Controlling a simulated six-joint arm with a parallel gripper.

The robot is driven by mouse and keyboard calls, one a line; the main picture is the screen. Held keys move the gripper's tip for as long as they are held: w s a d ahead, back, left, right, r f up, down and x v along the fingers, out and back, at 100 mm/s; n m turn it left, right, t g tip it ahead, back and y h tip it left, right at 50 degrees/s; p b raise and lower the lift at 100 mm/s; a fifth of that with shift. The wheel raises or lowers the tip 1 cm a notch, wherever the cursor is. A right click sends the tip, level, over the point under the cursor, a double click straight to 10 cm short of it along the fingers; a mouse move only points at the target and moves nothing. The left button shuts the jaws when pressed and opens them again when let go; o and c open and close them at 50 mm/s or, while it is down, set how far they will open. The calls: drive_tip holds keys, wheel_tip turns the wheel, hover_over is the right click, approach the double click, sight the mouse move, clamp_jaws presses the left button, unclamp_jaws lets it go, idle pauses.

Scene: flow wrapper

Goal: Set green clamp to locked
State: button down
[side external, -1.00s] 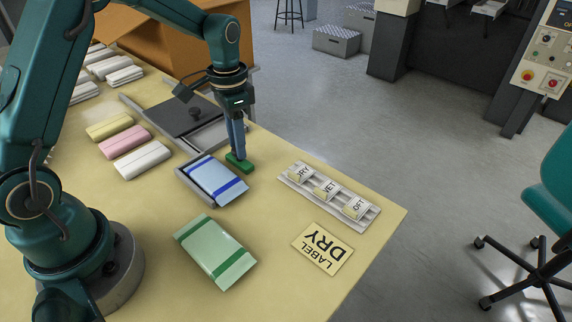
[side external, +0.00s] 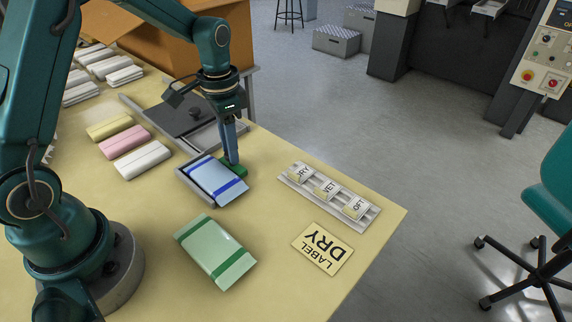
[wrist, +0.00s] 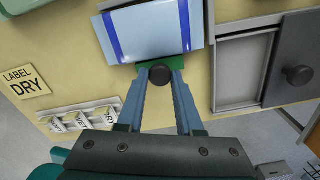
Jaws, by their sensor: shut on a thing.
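The green clamp (side external: 236,171) is a small green block at the right edge of the grey tray (side external: 203,199) that holds a pale blue pack (side external: 214,178) with dark blue bands. In the wrist view the green clamp (wrist: 186,68) lies along the pack's edge, with a dark round knob (wrist: 160,75) on it. My gripper (wrist: 160,80) has its two blue fingers shut on this knob. In the side view my gripper (side external: 232,159) points down onto the clamp and hides part of it.
A grey slide cover with a dark knob (side external: 195,113) lies behind. A pale green pack (side external: 214,250) lies in front. A rack of label blocks (side external: 329,194) and a "LABEL DRY" card (side external: 323,249) are to the right. Yellow, pink and white packs lie to the left.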

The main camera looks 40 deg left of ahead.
drive_tip(key=shift+s+r, duration=0.1)
drive_tip(key=shift+s, duration=0.15)
drive_tip(key=c, duration=0.5)
unclamp_jaws()
drive_tip(key=shift+c, duration=0.2)
drive_tip(key=shift+r, duration=2.55)
